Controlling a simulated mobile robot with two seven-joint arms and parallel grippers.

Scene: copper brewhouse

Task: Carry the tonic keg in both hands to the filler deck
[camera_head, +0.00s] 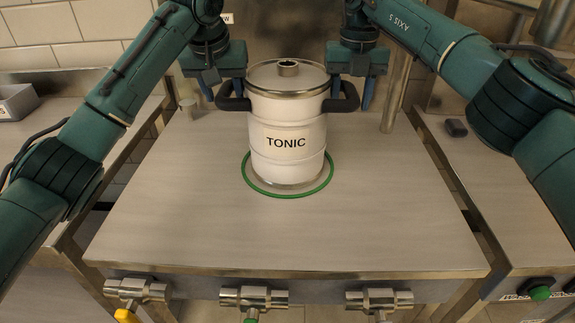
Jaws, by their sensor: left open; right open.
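The tonic keg (287,135) is a white pot with a steel lid, a black handle on each side and a TONIC label. It stands upright inside a green ring (262,192) marked on a steel-topped deck (190,230). My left gripper (222,90) is open at the keg's left handle (232,101). My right gripper (352,90) is open at its right handle (343,103). Both point downward, and I cannot tell whether the fingers touch the handles. No label in view names the filler deck.
Several steel valves (254,298) line the deck's front edge. A counter (510,190) with a small black object (455,128) is on the right, and one with a metal tray (15,102) on the left. A vertical pipe (397,95) stands behind the keg's right. The deck's front is clear.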

